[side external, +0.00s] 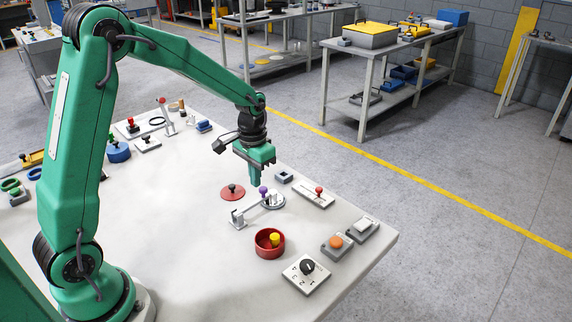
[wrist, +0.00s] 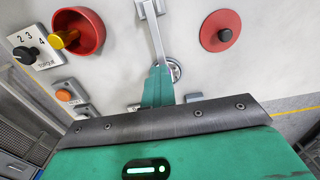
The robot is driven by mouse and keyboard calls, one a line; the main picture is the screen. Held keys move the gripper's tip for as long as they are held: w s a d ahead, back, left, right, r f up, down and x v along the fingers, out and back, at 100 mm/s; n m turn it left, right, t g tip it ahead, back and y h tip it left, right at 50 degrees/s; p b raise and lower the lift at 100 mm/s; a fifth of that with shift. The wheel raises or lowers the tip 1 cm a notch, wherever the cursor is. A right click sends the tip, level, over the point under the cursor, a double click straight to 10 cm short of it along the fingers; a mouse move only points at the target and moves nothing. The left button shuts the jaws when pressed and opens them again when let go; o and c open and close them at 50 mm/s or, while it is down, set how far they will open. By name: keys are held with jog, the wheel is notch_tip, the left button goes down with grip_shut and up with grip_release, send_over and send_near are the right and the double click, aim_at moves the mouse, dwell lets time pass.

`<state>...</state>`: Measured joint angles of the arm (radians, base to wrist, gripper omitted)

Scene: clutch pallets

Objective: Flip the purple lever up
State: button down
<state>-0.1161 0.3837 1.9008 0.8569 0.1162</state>
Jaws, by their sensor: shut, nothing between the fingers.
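The purple lever is a pale grey bar with a purple knob (side external: 263,190) near its far end. In the side view its bar (side external: 250,207) lies low over the table, from a grey bracket (side external: 237,217) to a round grey plate (side external: 272,202). My gripper (side external: 254,183) points down just behind and above the knob, fingers together and empty. I cannot tell whether it touches the lever. In the wrist view the grey bar (wrist: 156,38) runs from the top edge down to my shut gripper (wrist: 158,80). The knob is hidden there, and the plate shows only partly.
A red disc with a black knob (side external: 232,192) lies left of the lever. A red bowl (side external: 268,250) with a yellow piece stands in front. A red-knobbed slider (side external: 316,196), an orange button (side external: 336,242) and a dial panel (side external: 305,278) are to the right.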

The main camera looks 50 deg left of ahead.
dwell(0.9)
jog(key=c, duration=1.3)
grip_release()
jog(key=shift+o, duration=0.2)
notch_tip(320, 180, up, 8)
jog(key=shift+f, duration=0.1)
